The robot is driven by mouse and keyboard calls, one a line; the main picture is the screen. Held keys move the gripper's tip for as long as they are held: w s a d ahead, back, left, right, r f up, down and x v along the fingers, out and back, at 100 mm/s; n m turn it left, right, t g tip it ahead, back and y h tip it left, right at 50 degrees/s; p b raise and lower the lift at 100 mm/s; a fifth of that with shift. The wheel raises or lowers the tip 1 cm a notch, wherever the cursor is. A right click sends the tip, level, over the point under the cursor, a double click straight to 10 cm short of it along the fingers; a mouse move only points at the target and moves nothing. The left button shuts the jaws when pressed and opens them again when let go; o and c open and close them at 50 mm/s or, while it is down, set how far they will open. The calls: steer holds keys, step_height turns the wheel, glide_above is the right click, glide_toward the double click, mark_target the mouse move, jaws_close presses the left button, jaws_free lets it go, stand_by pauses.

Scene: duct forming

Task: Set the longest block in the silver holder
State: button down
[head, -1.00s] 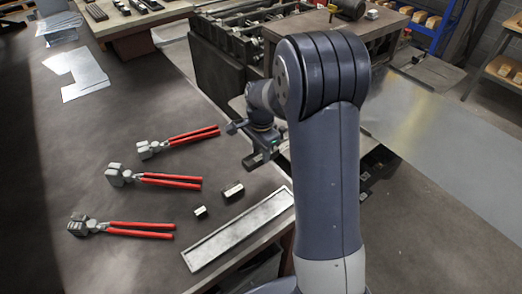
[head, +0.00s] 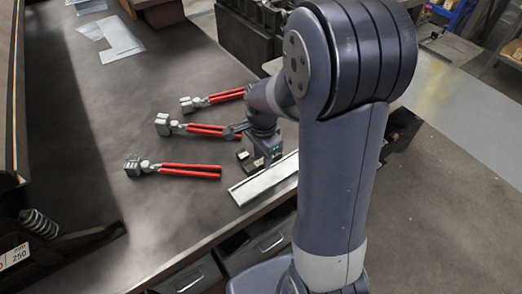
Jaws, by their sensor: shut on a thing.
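My gripper (head: 256,163) is at the table's right side, low beside the silver holder (head: 252,189). It is shut on a dark block, which I can barely tell apart from the fingers. A small block with a pale end (head: 242,155) lies just left of my gripper. Another block seen earlier is largely hidden by my gripper, so I cannot compare lengths. The silver holder is a long, shallow tray that lies slanted along the table's front edge. I see no block in its visible part; my gripper hides some of its far side.
Several red-handled pliers lie on the table; the nearest (head: 185,170) is left of the holder. Metal sheets (head: 112,38) lie at the back. A spring (head: 38,224) sits at the left. Drawers (head: 268,240) are below the table edge. The middle-left tabletop is clear.

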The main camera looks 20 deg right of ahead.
steer(key=shift+f+b, duration=3.6)
steer(key=shift+f, duration=1.1)
steer(key=c, duration=0.9)
jaws_free()
step_height(320, 180, up, 11)
steer(key=shift+f, duration=0.1)
